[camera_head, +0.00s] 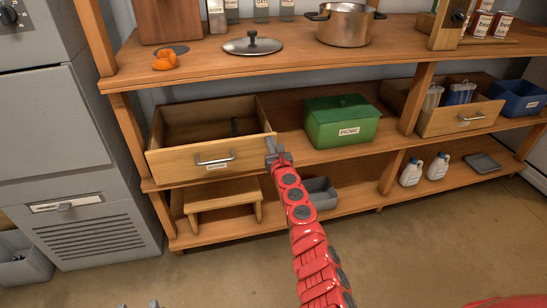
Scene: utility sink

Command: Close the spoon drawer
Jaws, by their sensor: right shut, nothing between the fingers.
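A wooden drawer (203,158) with a metal bar handle (215,160) is pulled out on the middle shelf at the left. A small label sits on its front, too small to read. Inside it I see a dark thin item (234,127) near the right wall; the rest looks empty. My right gripper (273,147) is shut and empty at the right end of the drawer front; I cannot tell whether it touches. Grey tips at the bottom edge (140,304) look like part of my left gripper; its jaws cannot be made out.
A green picnic box (340,122) stands right of the drawer. Another open wooden drawer (465,121) with items in it is farther right. A wooden step stool (222,194) and a grey bin (320,193) are below. A pot (345,25) and a lid (252,45) are above.

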